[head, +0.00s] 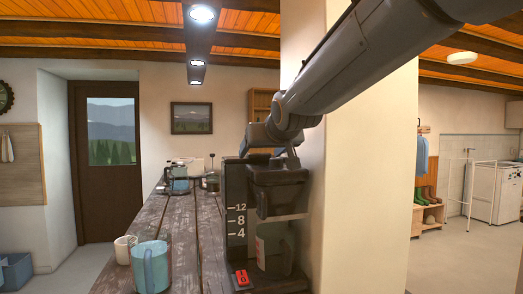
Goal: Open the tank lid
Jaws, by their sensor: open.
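A black coffee maker (236,200) stands on the wooden counter, with tank marks 12, 8 and 4 on its front left side. The tank lid (234,159) is at its top and looks down flat; its far part is hidden behind my arm. My gripper (290,160) is just above the right part of the machine's top, small and dark against it. It is open and I see nothing in it. I cannot tell whether it touches the machine.
A blue mug (150,266) and a white mug (124,249) stand at the counter's front left. A glass-bodied appliance (178,181) stands farther back. A pale wall (358,200) rises close to the machine's right. The counter's middle (185,220) is clear.

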